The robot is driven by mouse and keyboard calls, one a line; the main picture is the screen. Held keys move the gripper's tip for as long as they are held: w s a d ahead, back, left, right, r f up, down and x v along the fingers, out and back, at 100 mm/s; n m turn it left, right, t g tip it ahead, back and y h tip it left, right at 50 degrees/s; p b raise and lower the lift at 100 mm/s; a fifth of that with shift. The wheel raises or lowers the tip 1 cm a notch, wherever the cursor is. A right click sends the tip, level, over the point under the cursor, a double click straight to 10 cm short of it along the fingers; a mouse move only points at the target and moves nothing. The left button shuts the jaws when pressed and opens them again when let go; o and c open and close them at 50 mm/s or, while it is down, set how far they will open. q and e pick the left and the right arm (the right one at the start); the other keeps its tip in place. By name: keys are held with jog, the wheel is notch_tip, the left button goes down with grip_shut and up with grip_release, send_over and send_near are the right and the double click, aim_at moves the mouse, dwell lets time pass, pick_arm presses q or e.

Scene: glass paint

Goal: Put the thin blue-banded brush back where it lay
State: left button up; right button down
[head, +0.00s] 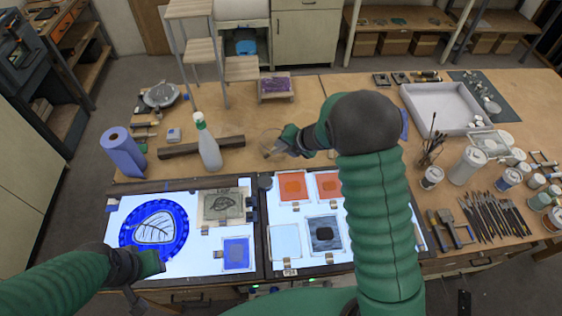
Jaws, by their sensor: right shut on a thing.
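My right gripper (272,145) is at the middle of the table, behind the light panels, with its forearm reaching left. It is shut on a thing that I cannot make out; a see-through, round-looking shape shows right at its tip. A row of thin brushes (490,216) lies side by side on the right of the table, far from this gripper. No blue band can be told on any brush at this size. My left gripper (152,264) is low at the left, over the front edge of the left light panel (190,262); its fingers are unclear.
A blue roll (123,152) is at the far left. Several jars (467,166), a brush holder (428,155) and a white tray (440,106) are on the right. Coloured glass tiles (292,187) lie on the panels.

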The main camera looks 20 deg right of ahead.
jog(key=shift+r+m+p, duration=0.25)
jog(key=shift+m+p, duration=0.05)
jog(key=shift+p, duration=0.5)
jog(key=shift+f+m+y, duration=0.3)
jog(key=shift+m+y, duration=0.2)
jog(key=m+y, duration=0.2)
jog(key=m, duration=0.1)
jog(key=shift+m, duration=0.3)
jog(key=shift+d+f+m+y, duration=0.1)
jog(key=shift+d+m+y, duration=0.1)
jog(key=shift+m+y, duration=0.6)
jog(key=m+y, duration=0.1)
jog(key=m, duration=0.3)
jog(key=shift+a+m+t+y, duration=0.1)
jog(key=shift+m+t+y, duration=0.2)
jog(key=shift+y, duration=0.1)
jog(key=shift+m+t+y, duration=0.3)
jog(key=shift+m, duration=0.6)
jog(key=m+t+y, duration=0.1)
jog(key=m, duration=0.3)
jog(key=shift+t, duration=0.3)
jog(key=shift+m, duration=0.3)
